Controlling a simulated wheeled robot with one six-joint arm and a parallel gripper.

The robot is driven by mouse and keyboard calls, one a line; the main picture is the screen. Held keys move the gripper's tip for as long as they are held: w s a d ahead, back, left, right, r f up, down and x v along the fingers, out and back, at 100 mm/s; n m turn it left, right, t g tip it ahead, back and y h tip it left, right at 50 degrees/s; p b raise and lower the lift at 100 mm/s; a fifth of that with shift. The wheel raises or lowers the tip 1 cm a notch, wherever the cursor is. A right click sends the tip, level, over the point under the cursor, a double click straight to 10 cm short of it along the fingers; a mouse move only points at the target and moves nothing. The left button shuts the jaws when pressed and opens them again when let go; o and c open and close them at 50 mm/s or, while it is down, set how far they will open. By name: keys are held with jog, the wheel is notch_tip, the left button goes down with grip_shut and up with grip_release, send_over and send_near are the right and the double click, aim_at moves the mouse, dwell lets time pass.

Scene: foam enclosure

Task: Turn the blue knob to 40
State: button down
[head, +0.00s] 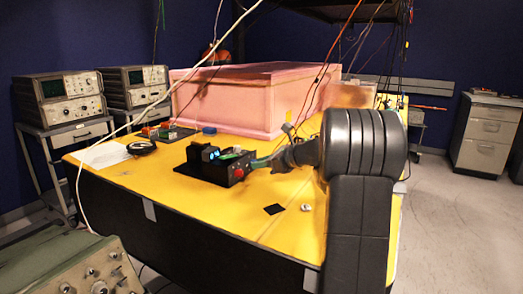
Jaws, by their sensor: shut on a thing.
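A small black box (222,168) stands on the yellow table, with a bright blue spot (210,154) on its top that may be the blue knob or a light. A red button (239,173) is on its front right. No dial marks or number can be read. My gripper (262,162) reaches in from the right, low over the right end of the box. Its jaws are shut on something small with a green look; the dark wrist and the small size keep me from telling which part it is.
The yellow table (120,176) holds a large pink foam box (235,103) behind, a blue ring (209,131), a black coil (142,147), a black square (274,209) and a small white piece (306,207). A white cable (160,99) hangs across the left.

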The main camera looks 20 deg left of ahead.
jog(key=m+g+p, duration=0.1)
jog(key=p, duration=0.2)
jog(key=m+g+p, duration=0.1)
jog(key=m+p, duration=0.1)
jog(key=p, duration=0.1)
jog(key=shift+w+r+m+g, duration=0.2)
jog(key=shift+w+m+g, duration=0.1)
jog(key=shift+w+f+m+g+y+p, duration=0.15)
jog(key=shift+m+g+y+p, duration=0.25)
jog(key=shift+m+p, duration=0.35)
jog(key=shift+f+m+g+y+p, duration=0.1)
jog(key=shift+m+g+y+p, duration=0.1)
jog(key=shift+m+g+p, duration=0.45)
jog(key=c, duration=1.3)
grip_release()
jog(key=shift+o, duration=0.2)
jog(key=shift+d, duration=0.1)
jog(key=v, duration=1.3)
jog(key=shift+d+r+b, duration=0.15)
jog(key=shift+d+b, duration=0.15)
jog(key=shift+w, duration=0.1)
